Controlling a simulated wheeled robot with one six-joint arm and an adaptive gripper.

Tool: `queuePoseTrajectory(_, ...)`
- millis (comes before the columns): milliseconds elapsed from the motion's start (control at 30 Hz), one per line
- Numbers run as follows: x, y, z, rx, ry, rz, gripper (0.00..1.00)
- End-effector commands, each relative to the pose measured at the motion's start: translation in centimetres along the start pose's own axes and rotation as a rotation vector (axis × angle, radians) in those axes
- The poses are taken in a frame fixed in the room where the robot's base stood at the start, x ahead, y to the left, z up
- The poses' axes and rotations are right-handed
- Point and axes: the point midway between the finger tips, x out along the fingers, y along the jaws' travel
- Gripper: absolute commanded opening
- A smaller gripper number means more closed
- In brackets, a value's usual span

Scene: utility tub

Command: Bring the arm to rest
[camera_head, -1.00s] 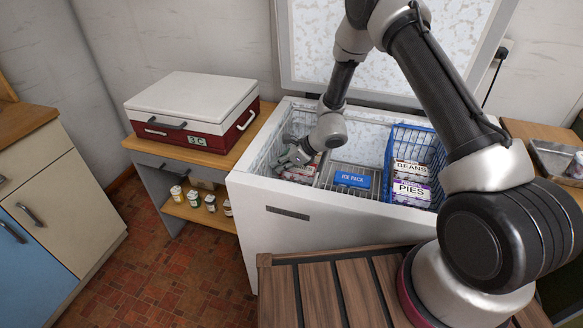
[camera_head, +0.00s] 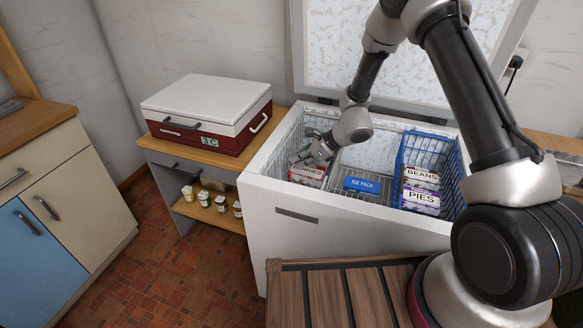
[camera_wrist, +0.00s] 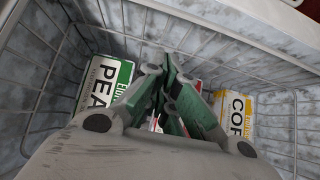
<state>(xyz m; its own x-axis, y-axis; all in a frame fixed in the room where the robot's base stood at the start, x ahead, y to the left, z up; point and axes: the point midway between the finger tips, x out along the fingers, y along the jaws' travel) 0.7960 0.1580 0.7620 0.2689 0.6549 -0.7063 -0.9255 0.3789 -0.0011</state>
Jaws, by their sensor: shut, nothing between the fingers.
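My gripper (camera_head: 312,157) is down inside the left wire basket of the open chest freezer (camera_head: 262,195). In the wrist view its fingers (camera_wrist: 168,100) are together with nothing held between them. A green and white box marked PEA (camera_wrist: 104,82) lies left of the fingers. A yellow and white box, its label starting COR (camera_wrist: 234,115), lies to the right. A red and white box (camera_head: 307,173) lies just below the gripper in the head view. Something red and white shows partly behind the fingers in the wrist view; whether they touch it I cannot tell.
A blue ice pack (camera_head: 362,185) lies on a wire rack in the middle. A blue basket (camera_head: 448,165) at right holds boxes marked BEANS (camera_head: 422,174) and PIES (camera_head: 420,200). The raised freezer lid (camera_head: 400,50) stands behind my arm. A red and white cooler (camera_head: 207,115) sits left.

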Motion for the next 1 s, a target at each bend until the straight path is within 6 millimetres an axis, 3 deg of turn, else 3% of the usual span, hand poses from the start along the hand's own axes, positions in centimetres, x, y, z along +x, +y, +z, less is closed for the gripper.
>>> queuePoseTrajectory(100, -2.0, -0.2, 0.2, -0.001, 0.001, -0.001, 0.0)
queuePoseTrajectory(367, -3.7, -0.3, 0.2, -0.003, 0.003, 0.003, 0.0)
queuePoseTrajectory(467, -5.1, -0.2, 1.1, -0.052, -0.001, 0.007, 0.0)
queuePoseTrajectory(567, -8.7, 0.3, 3.0, -0.186, -0.004, 0.019, 0.0)
queuePoseTrajectory(767, -20.2, 3.6, 6.6, -0.636, 0.027, 0.067, 0.0)
queuePoseTrajectory(1000, -33.5, 9.3, 6.2, -1.175, 0.158, 0.137, 0.0)
